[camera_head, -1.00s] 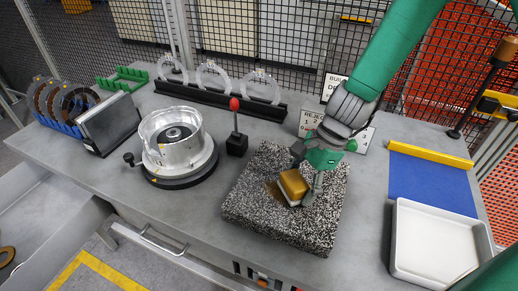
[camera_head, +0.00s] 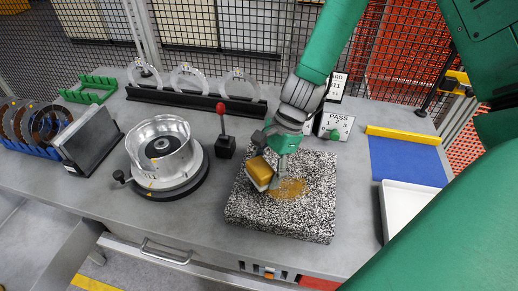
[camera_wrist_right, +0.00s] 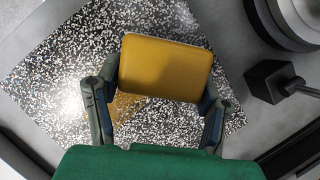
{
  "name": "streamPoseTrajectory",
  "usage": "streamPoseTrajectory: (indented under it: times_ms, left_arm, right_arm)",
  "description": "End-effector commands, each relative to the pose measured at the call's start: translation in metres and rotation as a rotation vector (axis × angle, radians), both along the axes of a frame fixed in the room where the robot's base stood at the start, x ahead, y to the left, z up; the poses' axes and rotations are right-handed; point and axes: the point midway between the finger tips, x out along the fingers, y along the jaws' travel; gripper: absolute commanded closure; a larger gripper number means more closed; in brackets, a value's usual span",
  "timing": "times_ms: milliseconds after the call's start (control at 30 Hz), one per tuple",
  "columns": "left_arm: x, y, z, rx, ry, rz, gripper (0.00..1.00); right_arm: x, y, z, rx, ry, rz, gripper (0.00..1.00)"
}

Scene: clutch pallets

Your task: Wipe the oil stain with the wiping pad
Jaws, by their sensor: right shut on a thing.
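The wiping pad (camera_head: 262,172) is a yellow-brown block with a pale underside, and it also shows in the right wrist view (camera_wrist_right: 165,67). My right gripper (camera_head: 270,160) is shut on it, with one finger at each side in the wrist view (camera_wrist_right: 158,95). The pad is tilted over the left part of the speckled granite block (camera_head: 315,205). I cannot tell whether it touches the surface. The oil stain (camera_head: 290,188) is a brown patch on the block, just right of the pad in the head view. Part of it is hidden in the wrist view. My left gripper is not in view.
A black lever with a red knob (camera_head: 221,108) stands left behind the block. A clear-walled round fixture (camera_head: 160,150) sits further left. A blue mat (camera_head: 405,160) and white tray (camera_head: 400,205) are at the right. Signs (camera_head: 335,125) stand behind.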

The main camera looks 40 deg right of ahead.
Motion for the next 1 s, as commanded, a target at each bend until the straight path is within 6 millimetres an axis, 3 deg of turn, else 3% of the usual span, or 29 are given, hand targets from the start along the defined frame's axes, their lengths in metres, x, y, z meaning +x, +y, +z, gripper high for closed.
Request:
streamPoseTrajectory:
  times_ms: [300, 600, 1000]
  left_arm:
    - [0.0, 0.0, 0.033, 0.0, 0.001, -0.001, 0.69]
    - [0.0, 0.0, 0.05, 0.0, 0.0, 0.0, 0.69]
    - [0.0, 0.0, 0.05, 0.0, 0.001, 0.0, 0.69]
  right_arm:
    - [0.001, 0.001, 0.031, -0.002, 0.001, 0.003, 0.74]
    - [-0.001, 0.004, 0.055, -0.004, -0.001, 0.005, 0.74]
    - [-0.001, 0.001, 0.054, -0.001, 0.001, 0.005, 0.74]
